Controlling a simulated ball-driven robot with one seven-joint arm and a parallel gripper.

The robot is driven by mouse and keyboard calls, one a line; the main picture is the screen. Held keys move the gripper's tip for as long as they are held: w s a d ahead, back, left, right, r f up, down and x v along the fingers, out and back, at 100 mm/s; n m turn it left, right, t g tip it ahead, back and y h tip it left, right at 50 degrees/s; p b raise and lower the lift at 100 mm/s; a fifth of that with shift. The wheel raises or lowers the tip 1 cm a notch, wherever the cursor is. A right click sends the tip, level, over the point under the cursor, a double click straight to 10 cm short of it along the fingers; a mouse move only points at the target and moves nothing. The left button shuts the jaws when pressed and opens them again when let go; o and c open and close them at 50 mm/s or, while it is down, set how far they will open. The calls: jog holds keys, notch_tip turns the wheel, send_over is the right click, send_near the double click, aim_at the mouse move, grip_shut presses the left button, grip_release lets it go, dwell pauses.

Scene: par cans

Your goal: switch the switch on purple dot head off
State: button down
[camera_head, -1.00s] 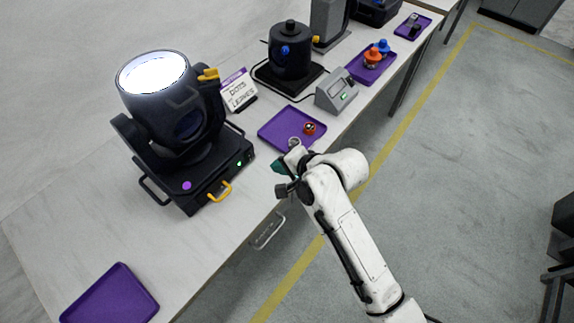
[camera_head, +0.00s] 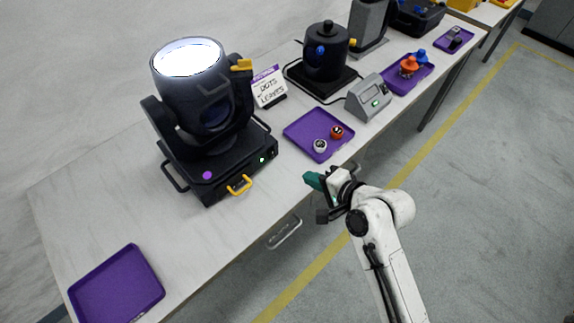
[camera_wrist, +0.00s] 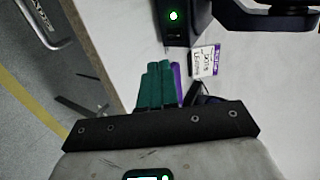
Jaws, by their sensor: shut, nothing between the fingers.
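The moving head with the purple dot (camera_head: 207,175) stands on the table at left, a black light (camera_head: 200,110) with its lens glowing white. A green-lit spot and a small dark switch (camera_head: 273,153) sit on the base's right-hand face. In the wrist view the base end (camera_wrist: 178,25) shows the green light with a dark switch below it. My gripper (camera_head: 312,180) is shut and empty, its teal fingers near the table's front edge, right of and apart from the base. Its fingers (camera_wrist: 157,88) also show in the wrist view, pointing toward the base end. The switch position is too small to tell.
A purple tray (camera_head: 300,128) with two small round parts lies behind my gripper. An empty purple tray (camera_head: 115,290) lies at front left. A card (camera_head: 268,90) stands behind the light. A grey device (camera_head: 368,98) and a black fixture (camera_head: 325,55) stand farther back.

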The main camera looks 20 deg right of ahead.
aim_at(281, 170)
jog(key=shift+s+d+f+t, duration=0.4)
jog(key=shift+f+t, duration=0.15)
jog(key=shift+t, duration=0.05)
jog(key=shift+w, duration=0.1)
jog(key=x, duration=0.9)
jog(key=p+x, duration=0.1)
jog(key=x, duration=0.3)
jog(key=shift+w+a+r, duration=0.15)
jog(key=shift+w+r, duration=0.1)
jog(key=shift+w, duration=0.2)
jog(key=shift+f, duration=0.15)
jog(key=shift+w+f+b, duration=0.2)
jog(key=shift+f+b, duration=0.15)
jog(key=shift+b, duration=0.8)
jog(key=shift+r+p, duration=0.4)
jog(key=shift+p, duration=0.1)
jog(key=shift+r, duration=0.1)
